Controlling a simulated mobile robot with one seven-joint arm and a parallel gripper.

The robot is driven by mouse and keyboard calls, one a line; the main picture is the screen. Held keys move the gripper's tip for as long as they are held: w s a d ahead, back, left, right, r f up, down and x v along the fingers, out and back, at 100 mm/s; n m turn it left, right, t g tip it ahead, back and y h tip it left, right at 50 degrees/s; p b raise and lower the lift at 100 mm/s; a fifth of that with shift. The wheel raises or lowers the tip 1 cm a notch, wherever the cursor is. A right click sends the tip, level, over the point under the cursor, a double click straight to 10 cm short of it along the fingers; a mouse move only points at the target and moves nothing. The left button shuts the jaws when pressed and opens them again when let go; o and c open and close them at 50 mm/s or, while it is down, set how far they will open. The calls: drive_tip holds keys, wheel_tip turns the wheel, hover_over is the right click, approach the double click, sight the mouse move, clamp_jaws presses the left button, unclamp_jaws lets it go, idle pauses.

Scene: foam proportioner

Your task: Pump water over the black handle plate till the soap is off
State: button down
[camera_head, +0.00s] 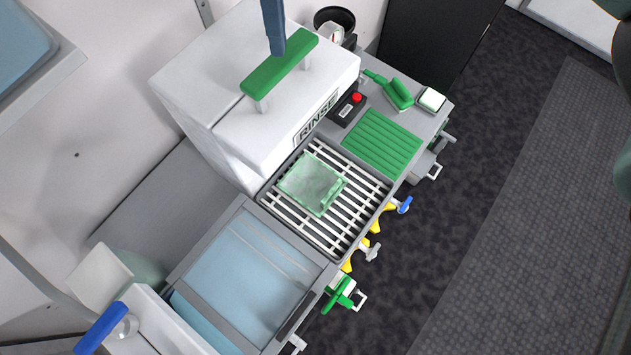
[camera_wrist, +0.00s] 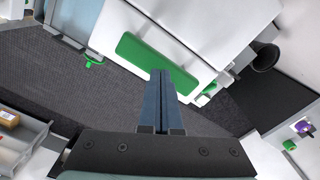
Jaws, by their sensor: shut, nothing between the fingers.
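A white box marked RINSE (camera_head: 318,120) carries a green push bar (camera_head: 262,79) on two pale posts, raised above its top. A square plate (camera_head: 312,183) lies flat on the white slatted rack (camera_head: 333,229) in front of the box. It looks pale green and cloudy, as if covered in film; I see no black on it. My gripper (camera_head: 279,50) points down at the green bar, its fingers together and empty. In the wrist view the closed fingertips (camera_wrist: 161,72) overlap the bar (camera_wrist: 157,62). I cannot tell whether they touch it.
A green ribbed mat (camera_head: 381,143), a green brush (camera_head: 398,93) and a small black box with a red button (camera_head: 356,98) are right of the rack. A basin of bluish water (camera_head: 250,275) is left of it. Coloured taps line the front edge. Floor in front is clear.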

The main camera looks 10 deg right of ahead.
sight(280, 59)
drive_tip(key=shift+s+f+b, duration=0.1)
drive_tip(key=shift+f+b, duration=1.85)
drive_tip(key=shift+f, duration=0.6)
drive_tip(key=shift+r, duration=0.1)
drive_tip(key=shift+r+p, duration=1.7)
drive_tip(key=shift+r, duration=0.9)
wheel_tip(280, 59, up, 6)
drive_tip(key=p, duration=0.4)
